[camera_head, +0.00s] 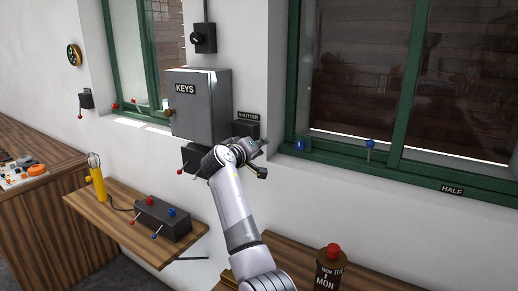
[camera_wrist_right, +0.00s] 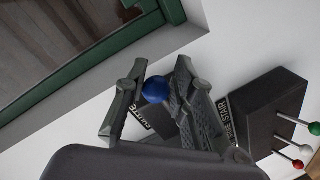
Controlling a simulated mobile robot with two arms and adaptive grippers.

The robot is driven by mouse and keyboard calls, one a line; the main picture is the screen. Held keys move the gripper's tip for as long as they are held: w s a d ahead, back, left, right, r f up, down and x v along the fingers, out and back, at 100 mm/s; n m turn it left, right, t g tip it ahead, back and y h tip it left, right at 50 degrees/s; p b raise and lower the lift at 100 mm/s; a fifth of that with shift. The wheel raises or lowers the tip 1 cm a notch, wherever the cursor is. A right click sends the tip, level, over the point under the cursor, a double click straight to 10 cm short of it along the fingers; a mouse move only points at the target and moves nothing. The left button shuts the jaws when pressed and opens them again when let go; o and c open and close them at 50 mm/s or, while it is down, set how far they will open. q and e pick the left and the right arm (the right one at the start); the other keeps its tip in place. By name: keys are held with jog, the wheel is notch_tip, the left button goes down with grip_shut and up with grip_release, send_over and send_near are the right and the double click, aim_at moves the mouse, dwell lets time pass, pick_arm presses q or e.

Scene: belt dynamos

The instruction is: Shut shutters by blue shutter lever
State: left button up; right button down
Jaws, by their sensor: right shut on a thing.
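The shutter box (camera_head: 246,131), a dark box under a "SHUTTER" label (camera_head: 248,116), is on the white wall between the two windows. My right gripper (camera_head: 258,151) is in front of its lower part. In the right wrist view, the blue ball knob of the shutter lever (camera_wrist_right: 155,90) is between the two fingers of my right gripper (camera_wrist_right: 152,92), which are shut on it. The knob is hidden in the head view. Brown horizontal boards (camera_head: 360,70) show behind the right window's glass; I cannot tell whether they are shutters. My left gripper is not in view.
A grey "KEYS" cabinet (camera_head: 199,105) is just left of my right gripper. The green window frame (camera_head: 425,180) has blue-knobbed levers (camera_head: 370,145) near its sill. A wooden shelf (camera_head: 85,203) below holds a dark lever box (camera_head: 162,219). A brown bottle (camera_head: 328,270) stands lower right.

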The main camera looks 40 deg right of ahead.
jog(key=shift+r, duration=0.75)
jog(key=c, duration=1.4)
grip_release()
jog(key=shift+d, duration=0.1)
jog(key=shift+w+f, duration=0.1)
jog(key=shift+f, duration=0.15)
jog(key=v, duration=1.2)
jog(key=shift+f, duration=0.1)
